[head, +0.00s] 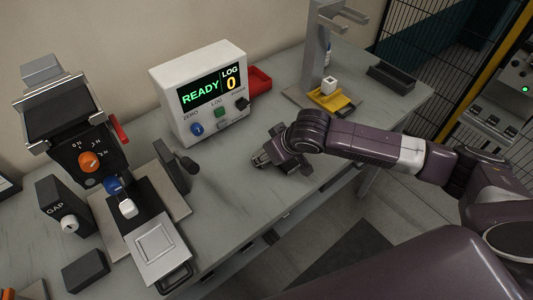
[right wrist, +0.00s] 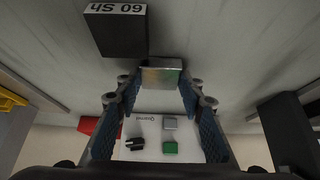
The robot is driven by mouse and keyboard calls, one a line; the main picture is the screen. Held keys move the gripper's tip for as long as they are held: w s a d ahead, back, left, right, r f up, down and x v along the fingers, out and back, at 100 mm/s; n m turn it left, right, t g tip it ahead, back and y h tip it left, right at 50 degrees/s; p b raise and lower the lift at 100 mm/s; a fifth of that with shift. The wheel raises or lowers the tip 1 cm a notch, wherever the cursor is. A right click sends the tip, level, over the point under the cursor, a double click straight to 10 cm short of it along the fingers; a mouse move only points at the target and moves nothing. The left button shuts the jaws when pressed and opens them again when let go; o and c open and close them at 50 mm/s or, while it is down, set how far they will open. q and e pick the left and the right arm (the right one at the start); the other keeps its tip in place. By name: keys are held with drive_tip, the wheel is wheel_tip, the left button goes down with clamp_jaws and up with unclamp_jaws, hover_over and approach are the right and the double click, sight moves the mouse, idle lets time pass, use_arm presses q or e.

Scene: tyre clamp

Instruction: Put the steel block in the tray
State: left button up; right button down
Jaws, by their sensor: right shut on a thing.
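The steel block (right wrist: 162,75) shows as a shiny metal face between the blue-padded fingers of my right gripper (right wrist: 158,90) in the right wrist view. The gripper is shut on it, above the grey bench. In the head view my right gripper (head: 264,158) is over the middle of the bench, in front of the display box; the block is hard to make out there. My left gripper is out of view.
The display box (head: 205,95) reads READY and LOG 0. A press-like machine (head: 78,140) with a flat plate (head: 157,246) stands at left. A dark block marked 60 Sh (right wrist: 116,32) lies near my right gripper. A grey stand (head: 313,60) rises behind the yellow tray.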

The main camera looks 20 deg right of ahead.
drive_tip(key=c, duration=1.3)
unclamp_jaws()
drive_tip(key=shift+f, duration=0.1)
